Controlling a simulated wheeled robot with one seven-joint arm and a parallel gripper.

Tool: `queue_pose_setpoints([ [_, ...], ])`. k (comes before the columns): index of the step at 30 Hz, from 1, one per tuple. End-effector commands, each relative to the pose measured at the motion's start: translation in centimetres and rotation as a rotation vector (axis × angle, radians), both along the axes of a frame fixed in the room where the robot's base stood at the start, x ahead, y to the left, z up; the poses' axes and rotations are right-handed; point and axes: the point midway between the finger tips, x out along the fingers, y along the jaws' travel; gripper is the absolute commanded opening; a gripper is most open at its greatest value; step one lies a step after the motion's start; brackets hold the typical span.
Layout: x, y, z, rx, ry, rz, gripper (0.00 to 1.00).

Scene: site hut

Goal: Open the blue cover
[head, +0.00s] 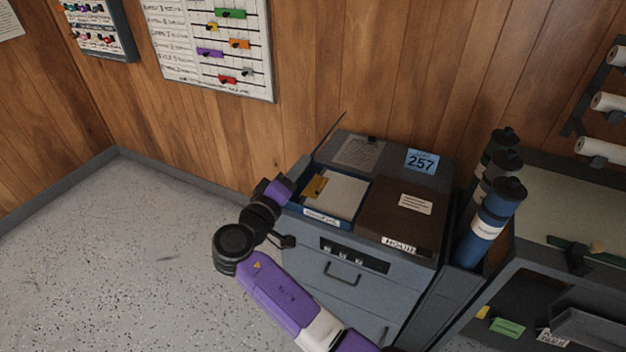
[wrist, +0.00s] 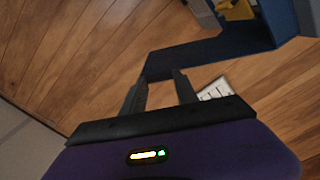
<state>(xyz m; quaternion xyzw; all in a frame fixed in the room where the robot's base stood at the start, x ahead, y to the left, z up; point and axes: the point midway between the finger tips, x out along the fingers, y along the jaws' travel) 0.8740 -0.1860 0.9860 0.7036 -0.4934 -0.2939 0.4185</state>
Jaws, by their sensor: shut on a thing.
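The blue cover (head: 329,133) stands raised at the left side of the grey cabinet's top, seen almost edge-on as a thin dark line. Below it the blue-rimmed compartment (head: 342,218) lies open, with pale sheets and a yellow item inside. In the wrist view the cover is a dark blue panel (wrist: 205,54) just beyond the fingertips. My gripper (wrist: 160,76) is shut on the cover's edge. In the head view my wrist is left of the compartment and hides the fingertips.
A brown cover (head: 403,208) lies closed over the right compartment. Blue and dark cylinders (head: 494,217) stand right of the grey cabinet (head: 360,285). The wooden wall (head: 400,70) is close behind. The floor (head: 110,250) at left is clear.

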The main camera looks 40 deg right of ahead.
Motion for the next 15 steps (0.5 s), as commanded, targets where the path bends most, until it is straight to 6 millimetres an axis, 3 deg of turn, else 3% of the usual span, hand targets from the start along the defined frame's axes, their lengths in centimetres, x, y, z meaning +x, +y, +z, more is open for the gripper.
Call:
queue_pose_setpoints([
  [6, 3.6, 1.4, 1.7, -0.072, 0.189, 0.005, 0.00],
  [15, 8.2, 3.1, 2.0, -0.165, 0.441, 0.005, 0.00],
])
